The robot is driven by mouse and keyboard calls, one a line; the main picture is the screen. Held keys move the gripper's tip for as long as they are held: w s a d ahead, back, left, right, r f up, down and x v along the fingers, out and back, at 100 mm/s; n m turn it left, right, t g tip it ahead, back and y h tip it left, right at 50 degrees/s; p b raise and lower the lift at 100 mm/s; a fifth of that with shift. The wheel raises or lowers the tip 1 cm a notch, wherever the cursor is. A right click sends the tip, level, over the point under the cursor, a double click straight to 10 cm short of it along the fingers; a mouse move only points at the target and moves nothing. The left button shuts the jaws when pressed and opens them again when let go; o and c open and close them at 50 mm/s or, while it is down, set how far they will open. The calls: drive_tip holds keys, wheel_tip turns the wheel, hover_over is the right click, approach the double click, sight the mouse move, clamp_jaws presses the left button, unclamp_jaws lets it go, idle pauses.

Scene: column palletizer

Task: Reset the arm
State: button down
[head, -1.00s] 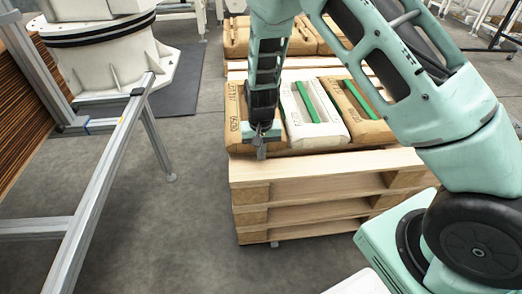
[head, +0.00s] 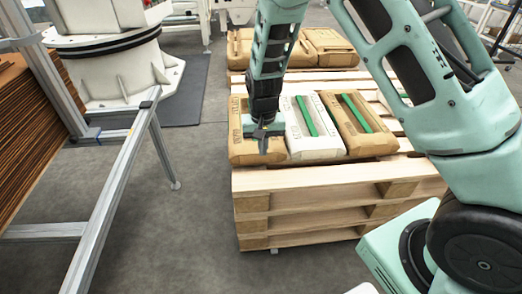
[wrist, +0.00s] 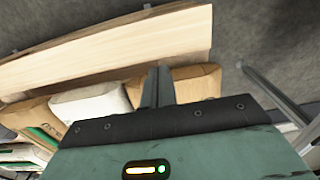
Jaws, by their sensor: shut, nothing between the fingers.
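My gripper (head: 263,142) points down in front of and above the left brown bag (head: 243,148) at the near end of the pallet stack in the head view. Its narrow fingers are together with nothing between them. In the wrist view the closed fingers (wrist: 158,84) show in the middle, against the bags and the pale wooden pallet edge (wrist: 110,45). I cannot tell the exact gap between the fingertips and the bag. My green arm reaches in from the right.
A white bag (head: 315,148) and a brown bag (head: 369,146), each with a green strip, lie beside the left bag on stacked wooden pallets (head: 310,181). More brown bags (head: 325,48) lie behind. A metal frame (head: 118,185) stands at left. Floor between frame and pallets is clear.

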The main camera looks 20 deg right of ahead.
drive_tip(key=shift+r, duration=0.2)
drive_tip(key=s+a+r+n+y, duration=0.2)
drive_tip(key=s+a+r+n, duration=0.4)
drive_tip(key=s+a+r, duration=0.65)
drive_tip(key=s+d+r+n+h, duration=0.1)
drive_tip(key=s+r+n, duration=0.2)
drive_tip(key=s, duration=0.5)
drive_tip(key=s+d+r+n, duration=0.1)
drive_tip(key=s+r+n, duration=0.15)
drive_tip(key=s, duration=0.65)
wheel_tip(320, 180, up, 26)
drive_tip(key=p, duration=2.7)
drive_tip(key=shift+w, duration=0.2)
drive_tip(key=shift+d, duration=0.1)
